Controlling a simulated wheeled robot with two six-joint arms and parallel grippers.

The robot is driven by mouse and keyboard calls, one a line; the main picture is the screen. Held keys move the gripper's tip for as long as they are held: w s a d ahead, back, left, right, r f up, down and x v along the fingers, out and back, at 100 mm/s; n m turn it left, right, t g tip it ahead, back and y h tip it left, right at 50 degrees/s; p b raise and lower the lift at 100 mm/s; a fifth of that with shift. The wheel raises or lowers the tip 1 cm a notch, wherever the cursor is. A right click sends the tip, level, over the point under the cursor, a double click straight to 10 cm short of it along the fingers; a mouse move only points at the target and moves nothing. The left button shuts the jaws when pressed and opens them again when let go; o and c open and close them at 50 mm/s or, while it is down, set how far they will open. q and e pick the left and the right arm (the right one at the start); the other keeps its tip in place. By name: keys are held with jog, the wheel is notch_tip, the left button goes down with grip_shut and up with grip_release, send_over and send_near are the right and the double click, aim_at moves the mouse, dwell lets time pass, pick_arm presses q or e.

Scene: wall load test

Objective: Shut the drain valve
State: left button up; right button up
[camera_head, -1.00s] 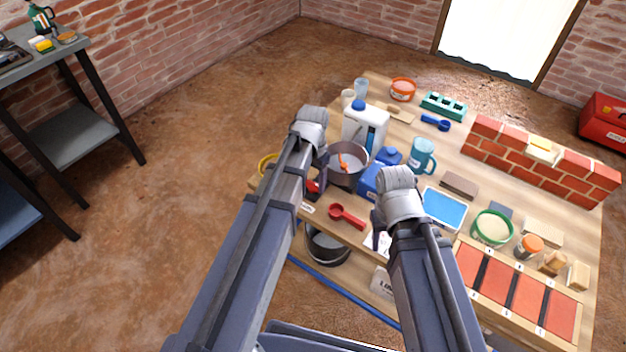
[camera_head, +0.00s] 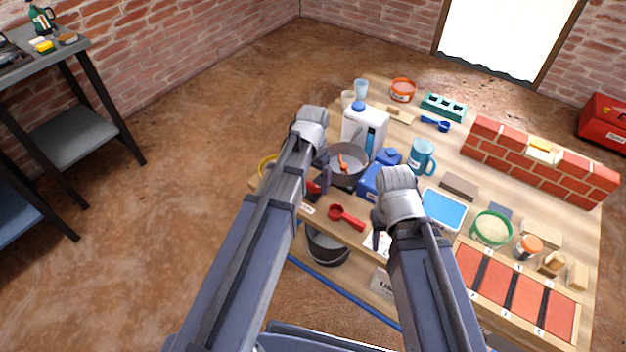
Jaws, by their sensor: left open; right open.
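An orange handle-like part (camera_head: 343,162) shows inside a round grey pan (camera_head: 347,179) on the wooden table; I cannot tell whether it is the drain valve or how it is turned. A small red part (camera_head: 314,187) beside my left gripper is partly hidden by that arm. My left gripper (camera_head: 322,172) is open, pointing down at the pan's left side; contact cannot be told. My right gripper (camera_head: 379,232) is open and empty over the table's front edge, right of a red scoop (camera_head: 346,217).
A white jug (camera_head: 364,126), blue canister (camera_head: 368,183) and blue mug (camera_head: 421,157) crowd the table behind the grippers. A small brick wall (camera_head: 540,160) stands at right. A dark bucket (camera_head: 327,248) and blue hose (camera_head: 340,291) are below the front edge.

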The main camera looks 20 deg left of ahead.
aim_at(313, 184)
pick_arm(q)
notch_tip(313, 184, up, 8)
jog(key=p, duration=0.7)
jog(key=shift+f, duration=0.25)
jog(key=shift+f, duration=0.1)
jog(key=s+d+y, duration=0.1)
jog(key=s+d, duration=0.9)
jog(key=s, duration=0.5)
notch_tip(313, 184, up, 14)
jog(key=p, duration=1.3)
jog(key=shift+w+d+p, duration=0.2)
jog(key=shift+p, duration=0.1)
jog(key=shift+f, duration=0.1)
